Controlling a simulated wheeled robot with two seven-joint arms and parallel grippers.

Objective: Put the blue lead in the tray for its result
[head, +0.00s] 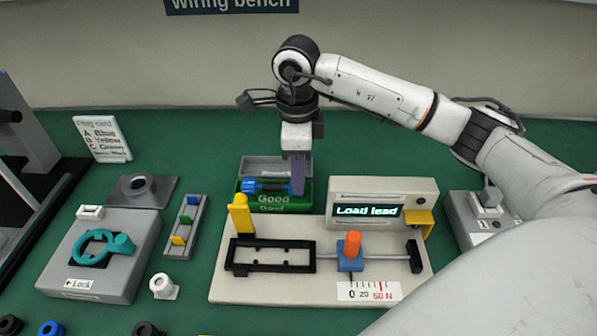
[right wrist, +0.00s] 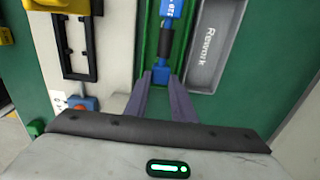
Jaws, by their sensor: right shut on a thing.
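The blue lead (head: 249,187) has blue ends and a dark middle sleeve. It lies level over or in the green tray (head: 285,205) marked "Good"; I cannot tell whether it touches the floor. My right gripper (head: 297,188) points down at the tray's right side, shut on the lead's right end. In the right wrist view the two fingers (right wrist: 161,88) pinch the lead's near blue end (right wrist: 161,75). The grey tray (head: 268,166) marked "Rework" stands just behind the green one. My left gripper is not in view.
The tester (head: 222,285) stands in front of the trays, with a yellow post, an orange-handled slider (head: 352,244) and a display (head: 367,211) reading "Load lead". A grey fixture (head: 95,265) with a teal handle and a rack (head: 186,220) of coloured pieces stand left.

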